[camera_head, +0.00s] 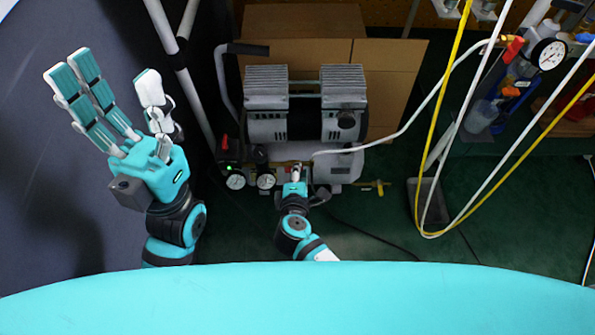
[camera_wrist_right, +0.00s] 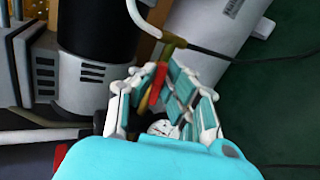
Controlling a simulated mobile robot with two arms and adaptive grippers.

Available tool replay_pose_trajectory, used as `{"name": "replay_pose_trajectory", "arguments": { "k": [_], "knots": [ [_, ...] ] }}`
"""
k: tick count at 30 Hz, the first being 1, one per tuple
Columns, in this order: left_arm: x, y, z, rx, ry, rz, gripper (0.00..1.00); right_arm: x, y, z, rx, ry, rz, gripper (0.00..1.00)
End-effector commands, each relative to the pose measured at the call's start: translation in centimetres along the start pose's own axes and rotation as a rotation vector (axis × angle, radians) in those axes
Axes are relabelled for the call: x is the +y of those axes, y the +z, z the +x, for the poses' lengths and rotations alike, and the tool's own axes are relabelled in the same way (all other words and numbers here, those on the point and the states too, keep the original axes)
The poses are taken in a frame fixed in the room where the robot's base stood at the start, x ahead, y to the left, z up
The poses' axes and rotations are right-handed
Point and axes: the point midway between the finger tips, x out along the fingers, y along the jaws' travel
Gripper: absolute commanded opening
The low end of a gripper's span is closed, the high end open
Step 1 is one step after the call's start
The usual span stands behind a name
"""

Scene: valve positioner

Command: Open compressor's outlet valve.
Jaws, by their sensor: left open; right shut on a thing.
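The compressor (camera_head: 305,117) stands on the floor in the middle of the head view, with a silver motor above a white tank. My right gripper (camera_head: 296,174) is at its front, beside the gauges, and hides the valve there. In the right wrist view, my right gripper (camera_wrist_right: 162,92) is shut around a slim red valve handle (camera_wrist_right: 158,84). A brass fitting (camera_wrist_right: 172,43) shows just beyond the fingertips. How far the valve is turned cannot be told. My left gripper (camera_head: 112,82) is open and empty, raised at the left, away from the compressor.
Two gauges (camera_head: 266,181) and a red switch (camera_head: 228,148) sit at the compressor's front left. A white hose (camera_head: 400,129) runs from it up to the right. Yellow and white hoses (camera_head: 437,120) hang at the right. A cardboard box (camera_head: 385,80) stands behind.

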Motion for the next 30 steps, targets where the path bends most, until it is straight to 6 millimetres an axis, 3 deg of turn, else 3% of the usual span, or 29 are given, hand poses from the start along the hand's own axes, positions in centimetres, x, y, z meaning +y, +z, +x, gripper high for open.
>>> {"name": "replay_pose_trajectory", "arguments": {
  "k": [9,24,25,30],
  "knots": [
    [0.02,-0.08,0.52,0.021,0.009,0.002,0.65,-0.19,0.05,0.04,-0.002,-0.009,0.107,0.00],
    [-0.01,-0.18,0.69,0.029,0.006,0.002,0.65,-0.19,0.05,0.03,-0.002,-0.011,0.125,0.00],
    [-0.01,-0.17,0.67,0.028,0.006,0.002,0.65,-0.19,0.06,0.03,-0.002,-0.011,0.125,0.12],
    [-0.02,-0.02,0.53,0.023,0.005,0.002,0.65,-0.18,0.04,0.02,-0.001,-0.010,0.124,0.33]
  ]
}}
